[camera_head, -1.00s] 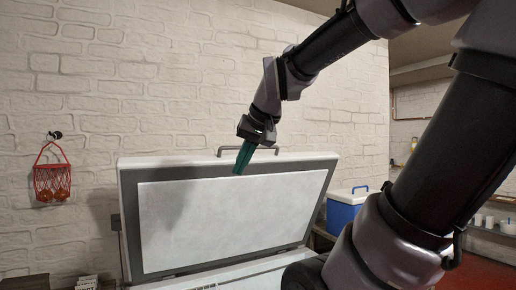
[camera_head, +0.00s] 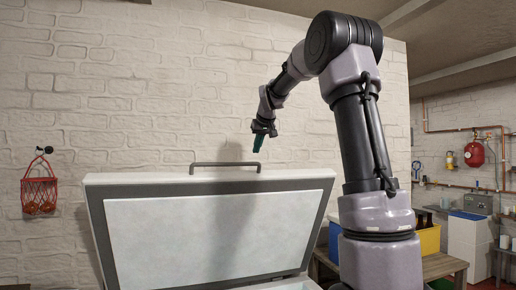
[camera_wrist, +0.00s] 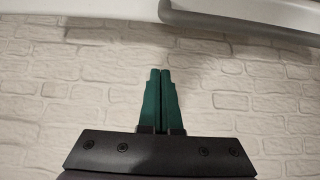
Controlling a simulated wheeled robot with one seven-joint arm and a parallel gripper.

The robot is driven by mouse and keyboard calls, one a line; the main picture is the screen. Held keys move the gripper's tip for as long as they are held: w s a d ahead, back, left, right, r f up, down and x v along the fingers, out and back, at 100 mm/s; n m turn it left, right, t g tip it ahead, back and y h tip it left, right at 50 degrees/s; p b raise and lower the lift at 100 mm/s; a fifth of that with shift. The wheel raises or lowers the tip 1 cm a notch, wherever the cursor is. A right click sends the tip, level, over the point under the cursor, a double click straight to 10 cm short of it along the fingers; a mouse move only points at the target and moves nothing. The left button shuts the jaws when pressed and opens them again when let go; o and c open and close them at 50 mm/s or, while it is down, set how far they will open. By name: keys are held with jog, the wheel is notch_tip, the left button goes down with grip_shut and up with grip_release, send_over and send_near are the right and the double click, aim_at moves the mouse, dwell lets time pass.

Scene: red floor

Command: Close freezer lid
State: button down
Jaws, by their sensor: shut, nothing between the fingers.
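The freezer lid (camera_head: 205,235) stands raised and open in the head view, leaning back towards the brick wall. Its grey handle (camera_head: 225,166) rises from the top edge. My gripper (camera_head: 257,150) is shut and empty, above the lid's top edge, just right of the handle in the picture. In the wrist view its two teal fingers (camera_wrist: 161,72) are pressed together in front of the brick wall. The handle (camera_wrist: 235,25) and the lid's pale edge (camera_wrist: 80,14) show along the top of that view. No contact is visible. Most of the freezer body is out of view.
A red net bag (camera_head: 39,193) hangs on the wall at the left. A blue box (camera_head: 334,242) and a yellow crate (camera_head: 429,240) stand right of the freezer, partly behind my arm. A white brick wall (camera_head: 130,110) is close behind the lid.

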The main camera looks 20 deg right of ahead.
aim_at(256, 163)
jog(key=x, duration=0.6)
jog(key=shift+f, duration=0.5)
jog(key=s, duration=0.2)
jog(key=shift+s+f, duration=0.45)
jog(key=shift+f, duration=0.1)
jog(key=shift+s, duration=0.2)
jog(key=shift+f, duration=0.1)
